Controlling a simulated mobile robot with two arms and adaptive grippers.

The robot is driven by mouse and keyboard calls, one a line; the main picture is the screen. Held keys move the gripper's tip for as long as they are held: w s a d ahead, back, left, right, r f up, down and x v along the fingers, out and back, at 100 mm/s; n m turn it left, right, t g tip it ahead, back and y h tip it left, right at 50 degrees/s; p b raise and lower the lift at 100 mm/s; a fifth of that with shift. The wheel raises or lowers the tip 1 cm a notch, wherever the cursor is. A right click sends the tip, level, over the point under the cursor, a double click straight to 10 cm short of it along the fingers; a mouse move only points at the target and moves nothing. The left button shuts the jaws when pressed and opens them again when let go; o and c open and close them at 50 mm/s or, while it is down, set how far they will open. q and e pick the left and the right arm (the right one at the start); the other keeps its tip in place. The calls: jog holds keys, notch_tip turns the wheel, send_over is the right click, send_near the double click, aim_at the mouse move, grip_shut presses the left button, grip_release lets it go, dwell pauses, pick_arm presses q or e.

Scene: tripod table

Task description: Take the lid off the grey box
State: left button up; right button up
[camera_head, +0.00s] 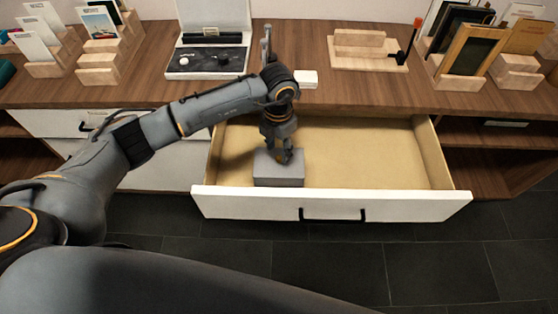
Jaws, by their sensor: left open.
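The grey box (279,175) sits in the open drawer (380,152), towards its left side and close to the drawer front. A separate lid edge cannot be made out at this size. My left gripper (284,157) points down at the top of the box, with its fingertips at or just over the top surface. It is open, and I cannot tell whether it touches the box. My right gripper is not in view.
The white drawer front (330,205) with a black handle (332,216) stands out from the wooden counter (300,75). The drawer's right part is empty. Wooden card stands (105,65), an open case (208,60) and a small white block (306,79) stand on the counter.

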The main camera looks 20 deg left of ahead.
aim_at(279, 157)
pick_arm(q)
notch_tip(279, 157, down, 3)
jog(key=shift+w+r, duration=0.1)
jog(key=shift+w, duration=0.05)
jog(key=shift+f, duration=0.45)
grip_shut()
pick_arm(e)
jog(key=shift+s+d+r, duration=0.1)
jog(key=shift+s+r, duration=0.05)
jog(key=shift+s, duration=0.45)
